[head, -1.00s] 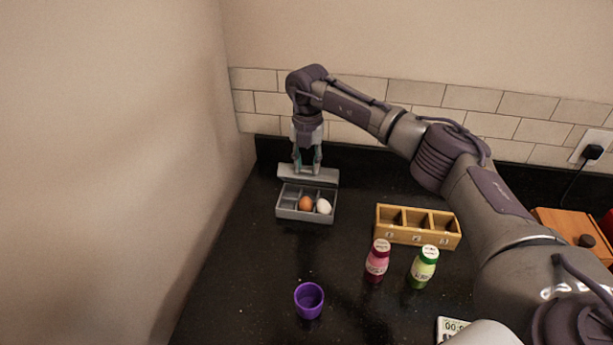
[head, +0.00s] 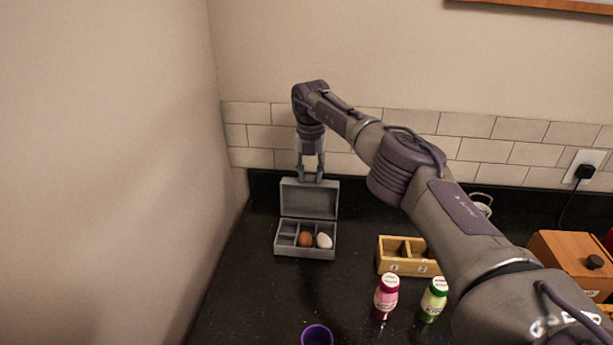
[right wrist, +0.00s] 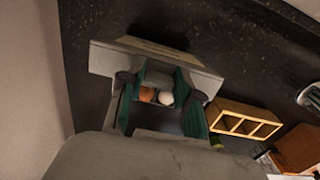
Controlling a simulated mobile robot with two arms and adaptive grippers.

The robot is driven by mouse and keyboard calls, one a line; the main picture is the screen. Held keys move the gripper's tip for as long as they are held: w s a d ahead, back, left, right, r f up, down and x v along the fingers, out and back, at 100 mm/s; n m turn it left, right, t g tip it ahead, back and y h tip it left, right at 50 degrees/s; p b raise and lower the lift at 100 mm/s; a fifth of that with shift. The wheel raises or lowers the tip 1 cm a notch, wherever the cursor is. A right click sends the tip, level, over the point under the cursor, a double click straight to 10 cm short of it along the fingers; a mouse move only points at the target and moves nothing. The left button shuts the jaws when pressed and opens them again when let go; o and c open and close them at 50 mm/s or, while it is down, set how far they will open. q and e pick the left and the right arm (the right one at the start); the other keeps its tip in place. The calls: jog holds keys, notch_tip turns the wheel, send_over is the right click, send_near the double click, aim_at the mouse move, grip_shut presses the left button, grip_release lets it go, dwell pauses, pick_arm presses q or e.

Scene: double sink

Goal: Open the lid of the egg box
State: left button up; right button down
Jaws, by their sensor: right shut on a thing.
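The grey egg box (head: 304,252) stands on the dark counter by the left wall. Its lid (head: 309,202) stands up at the back, roughly upright, and the compartments are uncovered. A brown egg (head: 305,239) and a white egg (head: 324,241) lie inside, side by side toward the right. My right gripper (head: 310,178) is at the lid's top edge, pointing down and shut on it. In the right wrist view, both eggs show between the teal fingers, the brown egg (right wrist: 147,95) left of the white egg (right wrist: 166,98). My left gripper is not in view.
A wooden divided box (head: 402,267) stands to the right, partly behind my right arm. A pink-red bottle (head: 386,297), a green bottle (head: 433,300) and a purple cup (head: 317,336) stand nearer. The counter just in front of the egg box is clear.

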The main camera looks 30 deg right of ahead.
jog(key=shift+w+d+f, duration=0.15)
jog(key=shift+d+f, duration=0.15)
jog(key=shift+f, duration=0.25)
jog(key=c, duration=1.1)
grip_release()
jog(key=o, duration=0.3)
jog(key=shift+w+f, duration=0.2)
jog(key=shift+r, duration=0.2)
notch_tip(320, 180, up, 12)
